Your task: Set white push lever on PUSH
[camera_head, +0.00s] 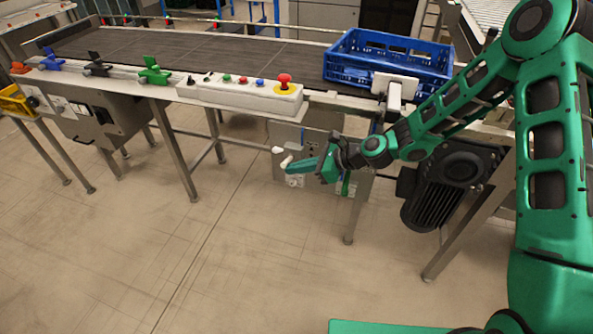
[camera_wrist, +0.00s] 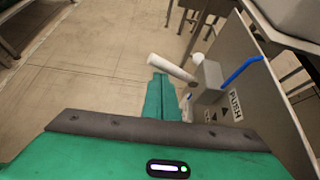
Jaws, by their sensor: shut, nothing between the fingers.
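A white lever (camera_wrist: 172,68) with a round bar handle sticks out from a grey block (camera_wrist: 208,84) on a metal panel in the wrist view. The word PUSH (camera_wrist: 235,105) is printed on the panel beside the block, with small dark arrow marks near it. In the head view the pale lever handle (camera_head: 286,160) shows at the panel under the conveyor. My gripper (camera_head: 291,168) is shut and empty, close to that handle. In the wrist view my green fingers (camera_wrist: 160,82) end just below the bar; I cannot tell whether they touch it.
A blue crate (camera_head: 350,58) is on the conveyor (camera_head: 190,48). A button box (camera_head: 240,96) is on the conveyor's front edge. A dark motor (camera_head: 450,180) hangs at right. Floor in front is clear.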

